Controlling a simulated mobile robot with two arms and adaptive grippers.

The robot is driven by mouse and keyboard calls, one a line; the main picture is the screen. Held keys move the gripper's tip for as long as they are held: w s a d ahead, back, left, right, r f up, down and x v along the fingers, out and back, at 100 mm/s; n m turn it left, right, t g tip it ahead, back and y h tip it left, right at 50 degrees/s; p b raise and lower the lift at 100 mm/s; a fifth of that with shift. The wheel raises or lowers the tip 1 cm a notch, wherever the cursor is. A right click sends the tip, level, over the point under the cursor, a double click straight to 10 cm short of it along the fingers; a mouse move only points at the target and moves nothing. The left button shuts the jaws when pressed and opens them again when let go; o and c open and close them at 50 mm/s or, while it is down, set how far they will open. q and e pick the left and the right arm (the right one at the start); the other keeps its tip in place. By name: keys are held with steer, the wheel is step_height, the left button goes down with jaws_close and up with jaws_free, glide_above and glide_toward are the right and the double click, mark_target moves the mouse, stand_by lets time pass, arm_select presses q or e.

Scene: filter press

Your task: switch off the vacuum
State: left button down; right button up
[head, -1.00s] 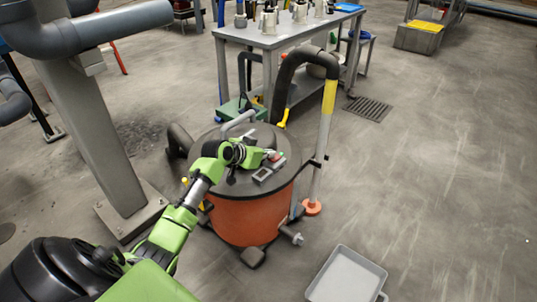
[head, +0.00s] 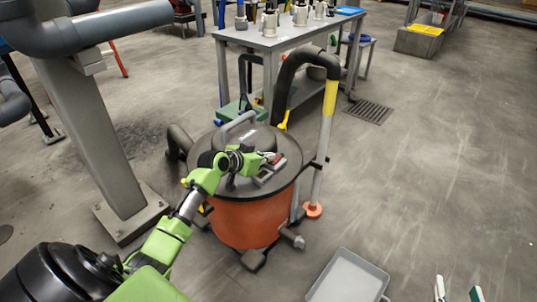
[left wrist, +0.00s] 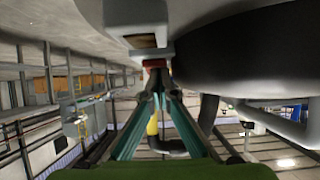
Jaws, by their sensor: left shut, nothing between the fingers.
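The vacuum is an orange drum (head: 245,222) with a dark round lid (head: 232,188) and a grey handle. A small grey switch box (head: 268,177) sits on the lid's right side, partly hidden by my gripper. My left gripper (head: 271,158) is at this box, shut and empty. In the left wrist view its fingertips (left wrist: 157,72) meet right at a red part (left wrist: 155,63) at the edge of the grey box (left wrist: 140,28); I cannot tell whether they touch it. My right gripper (head: 458,292) shows only its two fingertips at the bottom edge, apart and empty.
A dark hose with a yellow-banded wand (head: 329,98) rises at the drum's right. A grey tray (head: 346,277) lies on the floor at front right. A grey post (head: 95,140) stands at left. A workbench (head: 275,42) is behind. The floor at right is clear.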

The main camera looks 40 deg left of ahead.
arm_select(q)
steer(key=shift+r+p, duration=0.35)
steer(key=shift+r, duration=0.05)
steer(key=shift+r+p, duration=0.3)
steer(key=shift+p, duration=0.05)
steer(key=shift+r, duration=0.1)
arm_select(e)
steer(key=s+d+f+g+h, duration=0.1)
steer(key=s+d+f+g, duration=0.1)
steer(key=s+f+g, duration=0.2)
steer(key=shift+s+f, duration=0.25)
steer(key=shift+f, duration=1.45)
